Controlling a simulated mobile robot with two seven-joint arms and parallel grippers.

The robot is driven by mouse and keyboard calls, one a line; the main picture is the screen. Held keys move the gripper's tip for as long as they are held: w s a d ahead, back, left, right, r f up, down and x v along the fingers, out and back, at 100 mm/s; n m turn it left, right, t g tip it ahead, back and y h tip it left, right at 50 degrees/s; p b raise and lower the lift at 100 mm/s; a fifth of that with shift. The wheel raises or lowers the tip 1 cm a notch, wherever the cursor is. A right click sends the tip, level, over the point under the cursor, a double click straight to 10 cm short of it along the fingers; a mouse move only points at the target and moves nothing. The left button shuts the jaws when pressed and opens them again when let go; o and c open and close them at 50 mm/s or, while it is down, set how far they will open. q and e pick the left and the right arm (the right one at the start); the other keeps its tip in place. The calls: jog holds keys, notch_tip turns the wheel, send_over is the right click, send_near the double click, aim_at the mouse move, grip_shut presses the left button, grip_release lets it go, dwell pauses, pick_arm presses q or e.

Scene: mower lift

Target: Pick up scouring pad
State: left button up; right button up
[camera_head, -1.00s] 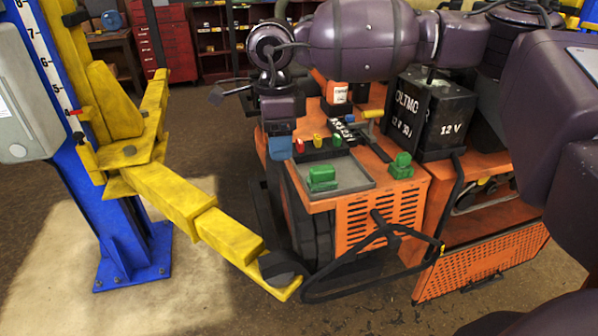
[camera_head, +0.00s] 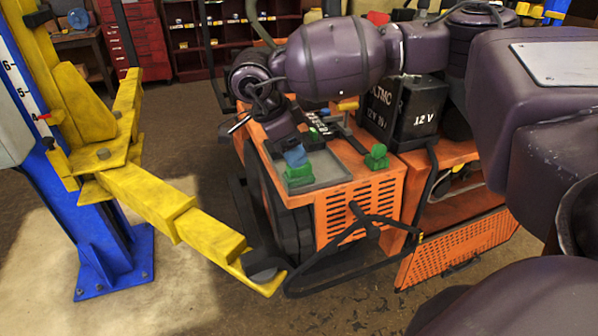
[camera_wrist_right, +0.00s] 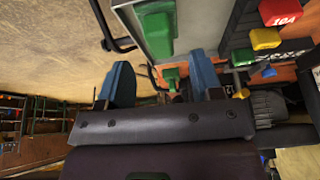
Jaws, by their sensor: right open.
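My right gripper (camera_head: 295,157) is over the grey tray (camera_head: 325,171) on top of the orange cart, blue fingertips pointing down. In the right wrist view its two blue fingers (camera_wrist_right: 165,72) stand wide apart with nothing gripped between them. A green stepped block (camera_head: 299,177) lies in the tray just below the fingers; it shows in the wrist view (camera_wrist_right: 159,33) beyond the fingertips. A second, similar green block (camera_head: 377,156) sits on the orange top to the right. I cannot tell which green block is the scouring pad. My left gripper is out of view.
A black 12 V box (camera_head: 405,108) stands at the back right of the cart (camera_head: 350,200). A yellow lift arm (camera_head: 175,212) reaches in from the blue post at left. A black bent bar (camera_head: 355,228) crosses the cart's front. Small coloured fuses (camera_wrist_right: 265,38) lie near the tray.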

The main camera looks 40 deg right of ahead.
jog(key=x, duration=0.5)
jog(key=shift+r, duration=0.1)
jog(key=c, duration=0.7)
jog(key=shift+r, duration=0.1)
notch_tip(320, 180, up, 20)
jog(key=shift+f, duration=0.1)
